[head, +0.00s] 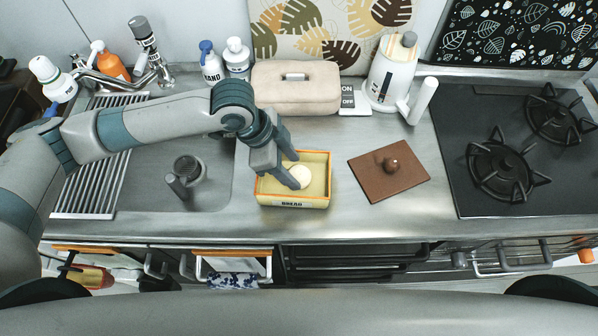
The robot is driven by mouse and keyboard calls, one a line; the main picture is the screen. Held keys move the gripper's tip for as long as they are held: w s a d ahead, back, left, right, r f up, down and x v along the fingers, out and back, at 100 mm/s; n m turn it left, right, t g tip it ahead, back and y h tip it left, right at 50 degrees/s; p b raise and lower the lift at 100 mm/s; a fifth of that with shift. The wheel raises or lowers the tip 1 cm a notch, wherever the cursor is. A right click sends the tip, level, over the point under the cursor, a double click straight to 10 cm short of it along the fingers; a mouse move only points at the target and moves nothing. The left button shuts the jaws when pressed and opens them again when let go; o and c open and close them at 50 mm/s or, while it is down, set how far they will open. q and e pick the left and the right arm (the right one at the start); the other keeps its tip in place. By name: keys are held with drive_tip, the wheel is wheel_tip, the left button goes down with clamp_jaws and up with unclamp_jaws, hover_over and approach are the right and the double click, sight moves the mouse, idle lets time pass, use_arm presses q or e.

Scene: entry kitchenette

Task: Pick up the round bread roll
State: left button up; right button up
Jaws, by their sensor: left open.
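The round bread roll (301,178) is pale yellow and lies inside a yellow bread box (321,201) with an orange rim and a "BREAD" label on its front. My left gripper (294,182) reaches down into the box from the upper left. Its jaws are open, with the fingers at the roll, one in front of it and partly hiding it. I cannot tell whether they touch it. My right gripper does not show.
A brown lid with a round knob (388,177) lies right of the box. A beige lidded container (296,92) and a white kettle (391,75) stand behind. The sink (206,190) is left, the gas stove (505,150) right. Bare steel counter lies around the box.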

sight(295, 172)
use_arm(q)
drive_tip(key=shift+p+x, duration=0.3)
drive_tip(key=shift+x, duration=1.2)
drive_tip(key=shift+a, duration=0.1)
drive_tip(key=c, duration=0.7)
